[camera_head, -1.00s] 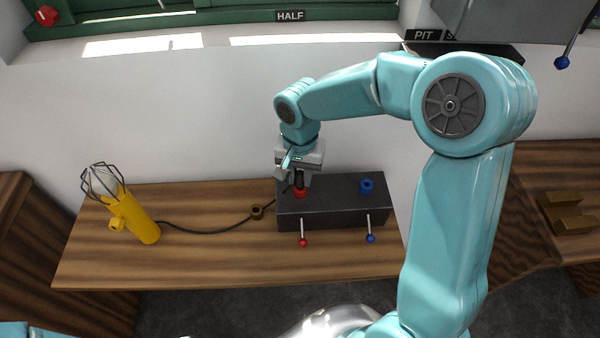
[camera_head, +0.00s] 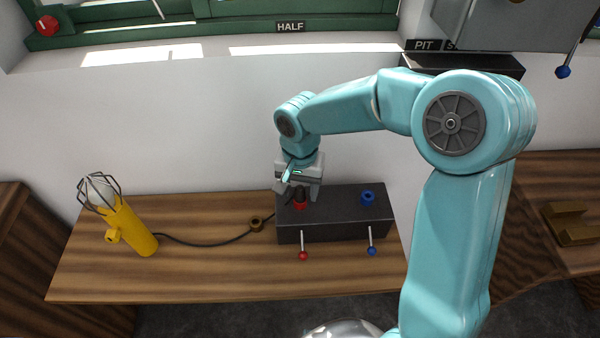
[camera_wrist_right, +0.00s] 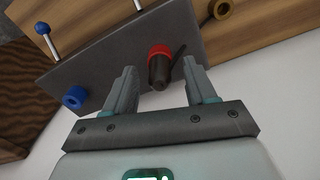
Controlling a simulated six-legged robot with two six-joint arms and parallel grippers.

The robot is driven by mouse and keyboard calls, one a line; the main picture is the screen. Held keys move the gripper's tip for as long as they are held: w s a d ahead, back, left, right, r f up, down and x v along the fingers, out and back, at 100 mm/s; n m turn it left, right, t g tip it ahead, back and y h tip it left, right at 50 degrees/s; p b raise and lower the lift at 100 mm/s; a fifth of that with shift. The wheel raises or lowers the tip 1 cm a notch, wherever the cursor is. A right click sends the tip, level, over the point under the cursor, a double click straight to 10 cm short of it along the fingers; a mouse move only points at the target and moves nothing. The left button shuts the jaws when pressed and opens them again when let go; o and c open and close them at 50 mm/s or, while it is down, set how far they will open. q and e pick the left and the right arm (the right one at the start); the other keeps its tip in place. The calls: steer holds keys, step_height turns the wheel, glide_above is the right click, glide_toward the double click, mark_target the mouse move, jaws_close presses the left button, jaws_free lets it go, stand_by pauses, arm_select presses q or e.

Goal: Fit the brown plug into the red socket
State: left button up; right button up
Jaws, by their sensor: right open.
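The red socket (camera_head: 300,205) is on the top of a dark grey box (camera_head: 345,234), at its left end. The dark brown plug (camera_wrist_right: 158,74) stands in the red socket (camera_wrist_right: 159,50) in the right wrist view, its lower end inside the red rim. How deep it sits I cannot tell. My right gripper (camera_head: 301,192) is above the socket. In the right wrist view my right gripper (camera_wrist_right: 160,78) is open, one finger on each side of the plug, with gaps between. My left gripper is not in view.
A blue socket (camera_head: 367,198) is at the box's right end. A red-tipped lever (camera_head: 303,255) and a blue-tipped lever (camera_head: 371,251) are on its front. The wooden bench (camera_head: 190,275) is clear in front.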

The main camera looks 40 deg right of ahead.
mark_target(300, 188)
step_height(300, 188, up, 16)
stand_by(0.3)
steer(key=shift+f, duration=0.1)
stand_by(0.7)
